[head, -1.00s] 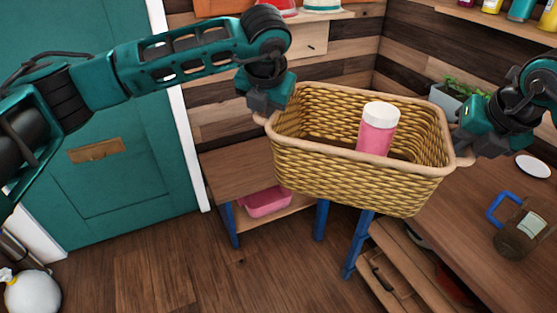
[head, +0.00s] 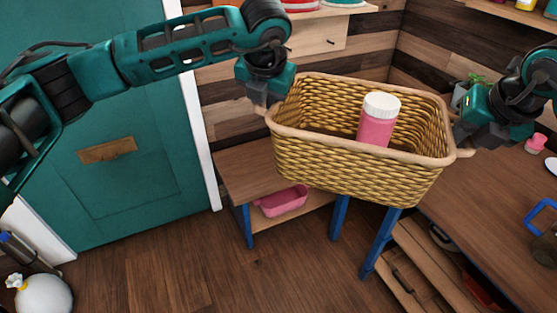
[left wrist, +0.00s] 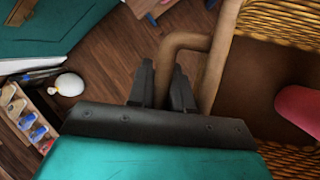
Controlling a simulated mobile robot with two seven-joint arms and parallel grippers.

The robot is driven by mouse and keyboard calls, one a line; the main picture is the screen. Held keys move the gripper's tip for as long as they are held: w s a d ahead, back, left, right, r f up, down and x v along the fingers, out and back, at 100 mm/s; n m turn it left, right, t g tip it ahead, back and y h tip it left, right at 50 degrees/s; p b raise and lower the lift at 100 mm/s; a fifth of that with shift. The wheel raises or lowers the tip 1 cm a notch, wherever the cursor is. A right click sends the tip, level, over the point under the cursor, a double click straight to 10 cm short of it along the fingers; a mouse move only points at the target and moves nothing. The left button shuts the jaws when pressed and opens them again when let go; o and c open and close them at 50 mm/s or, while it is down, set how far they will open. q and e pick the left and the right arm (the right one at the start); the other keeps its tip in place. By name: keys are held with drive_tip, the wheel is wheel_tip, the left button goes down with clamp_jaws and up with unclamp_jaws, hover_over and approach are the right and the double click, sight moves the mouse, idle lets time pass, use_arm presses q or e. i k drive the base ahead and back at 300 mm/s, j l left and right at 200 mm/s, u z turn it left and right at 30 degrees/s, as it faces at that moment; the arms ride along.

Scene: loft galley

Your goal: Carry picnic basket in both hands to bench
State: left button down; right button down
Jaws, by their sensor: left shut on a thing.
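The woven picnic basket (head: 350,173) hangs level in the air in front of me, with a pink jar with a white lid (head: 377,122) upright inside. My left gripper (head: 262,105) is shut on the handle at its left end; the left wrist view shows the handle (left wrist: 184,42) between the fingers (left wrist: 167,88). My right gripper (head: 461,137) is at the handle on the right end and appears closed on it. A low wooden bench-like surface (head: 240,172) with blue legs stands behind the basket, partly hidden by it.
A pink tub (head: 283,201) sits on the lower shelf. A wooden counter (head: 490,215) with drawers and a dark jug with a blue handle (head: 540,220) is at the right. A teal door (head: 110,150) is at the left. A white round object (head: 42,296) stands on the floor.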

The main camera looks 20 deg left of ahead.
sight(265, 161)
drive_tip(key=i+j, duration=0.1)
drive_tip(key=j, duration=0.85)
drive_tip(key=i+j, duration=0.15)
drive_tip(key=j, duration=0.8)
drive_tip(key=i, duration=0.05)
